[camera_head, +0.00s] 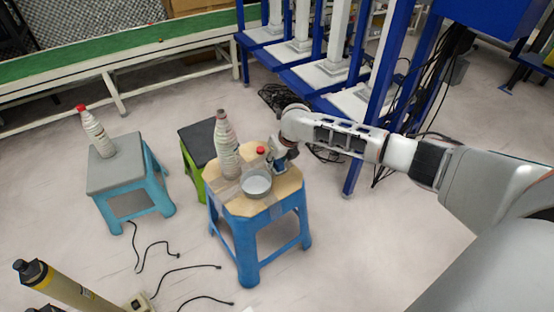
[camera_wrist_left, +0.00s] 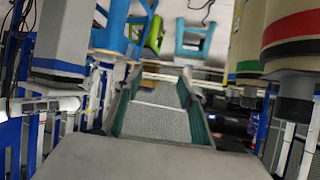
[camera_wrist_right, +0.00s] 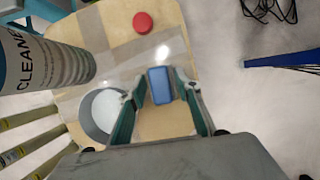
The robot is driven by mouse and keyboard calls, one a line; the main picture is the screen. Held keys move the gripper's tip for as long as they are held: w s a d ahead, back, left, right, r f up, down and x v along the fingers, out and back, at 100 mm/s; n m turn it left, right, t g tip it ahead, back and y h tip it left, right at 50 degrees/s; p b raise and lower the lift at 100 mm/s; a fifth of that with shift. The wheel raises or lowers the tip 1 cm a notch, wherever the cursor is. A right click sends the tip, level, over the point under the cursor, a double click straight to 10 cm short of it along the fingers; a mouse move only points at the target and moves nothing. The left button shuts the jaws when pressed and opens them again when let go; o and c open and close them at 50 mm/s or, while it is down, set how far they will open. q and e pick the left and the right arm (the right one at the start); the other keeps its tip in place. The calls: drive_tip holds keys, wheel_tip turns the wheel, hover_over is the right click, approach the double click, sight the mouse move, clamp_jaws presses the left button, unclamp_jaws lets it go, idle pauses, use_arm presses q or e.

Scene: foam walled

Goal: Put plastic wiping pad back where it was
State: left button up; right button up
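The wiping pad appears to be the small blue block (camera_wrist_right: 160,85) on the wooden top of the blue stool (camera_head: 250,237) in the right wrist view. My right gripper (camera_wrist_right: 157,80) is open, with its green-sided fingers on either side of the pad; I cannot tell whether they touch it. In the head view, my right gripper (camera_head: 279,166) is low over the right part of the stool, and the pad is hard to make out there. My left gripper (camera_wrist_left: 157,88) is open and empty in its wrist view; the head view does not show it.
A metal bowl (camera_head: 256,183), a tall cleaner bottle (camera_head: 226,145) and a red cap (camera_head: 261,150) are close by on the stool. A grey-topped stool (camera_head: 112,172) with a red-capped bottle (camera_head: 94,131) stands left. A blue rack (camera_head: 320,78) stands behind. Cables lie on the floor.

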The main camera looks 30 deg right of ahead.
sight(278, 161)
use_arm(q)
drive_tip(key=shift+a+f, duration=0.1)
use_arm(e)
drive_tip(key=shift+r, duration=0.1)
drive_tip(key=shift+r, duration=0.35)
drive_tip(key=p+v, duration=0.1)
drive_tip(key=v, duration=0.2)
drive_tip(key=shift+w+r+p, duration=0.15)
drive_tip(key=shift+w+p, duration=0.15)
drive_tip(key=shift+p, duration=0.05)
drive_tip(key=p+v, duration=0.1)
drive_tip(key=v, duration=0.3)
drive_tip(key=shift+p, duration=0.3)
use_arm(q)
drive_tip(key=shift+m+g+y, duration=0.5)
drive_tip(key=shift+m+y, duration=0.1)
drive_tip(key=a, duration=0.1)
drive_tip(key=s+a+f+p, duration=0.1)
drive_tip(key=a, duration=0.1)
drive_tip(key=a+f+p, duration=0.1)
drive_tip(key=shift+s+a, duration=0.15)
drive_tip(key=shift+s, duration=0.15)
use_arm(e)
drive_tip(key=v, duration=0.4)
drive_tip(key=shift+s+r, duration=0.1)
drive_tip(key=shift+s, duration=0.4)
